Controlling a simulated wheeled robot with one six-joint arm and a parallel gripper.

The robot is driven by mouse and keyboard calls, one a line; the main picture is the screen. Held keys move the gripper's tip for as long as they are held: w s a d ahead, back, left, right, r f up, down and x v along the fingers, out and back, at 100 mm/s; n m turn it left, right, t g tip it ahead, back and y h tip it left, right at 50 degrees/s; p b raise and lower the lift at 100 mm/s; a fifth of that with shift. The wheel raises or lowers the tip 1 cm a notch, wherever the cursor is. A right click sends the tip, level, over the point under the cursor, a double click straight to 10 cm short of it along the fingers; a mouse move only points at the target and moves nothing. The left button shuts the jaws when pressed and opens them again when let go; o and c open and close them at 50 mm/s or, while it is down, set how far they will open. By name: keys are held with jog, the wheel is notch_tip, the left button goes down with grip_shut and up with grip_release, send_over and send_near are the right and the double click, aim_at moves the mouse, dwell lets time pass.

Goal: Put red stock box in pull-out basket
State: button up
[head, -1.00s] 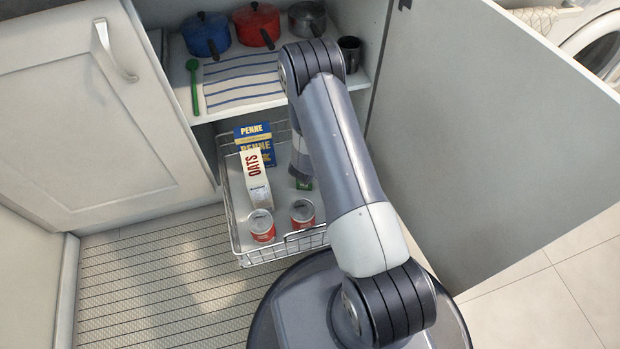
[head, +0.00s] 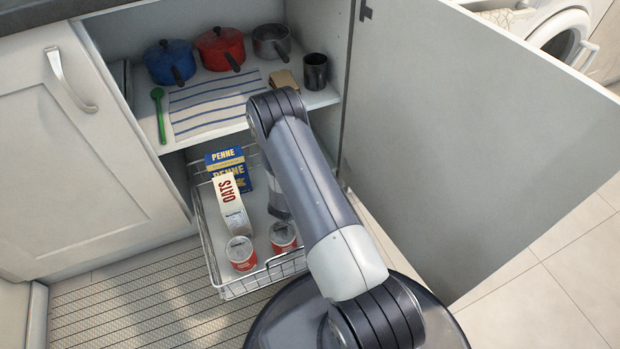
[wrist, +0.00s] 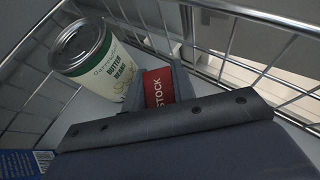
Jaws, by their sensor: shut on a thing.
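The red stock box (wrist: 159,88) shows in the wrist view, its label reading STOCK. My gripper (wrist: 158,95) is shut on it, with grey fingers on both sides. The box and gripper are inside the pull-out wire basket (wrist: 265,18), close to its wire wall. I cannot tell whether the box touches the basket floor. In the head view the basket (head: 206,243) is pulled out below the shelf, and my arm hides the box and the fingertips.
A butter beans can (wrist: 92,58) stands left of the box. The basket also holds a penne box (head: 229,165), an oats carton (head: 231,202) and two red cans (head: 241,253), (head: 283,237). The open cabinet door (head: 470,150) stands at right. Pots sit on the shelf above.

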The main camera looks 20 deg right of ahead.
jog(key=shift+f+b, duration=0.5)
jog(key=o, duration=1)
jog(key=shift+r, duration=0.1)
jog(key=shift+r+p, duration=0.55)
jog(key=shift+p, duration=0.2)
jog(key=p+v, duration=0.3)
jog(key=v, duration=0.9)
jog(key=shift+p, duration=0.4)
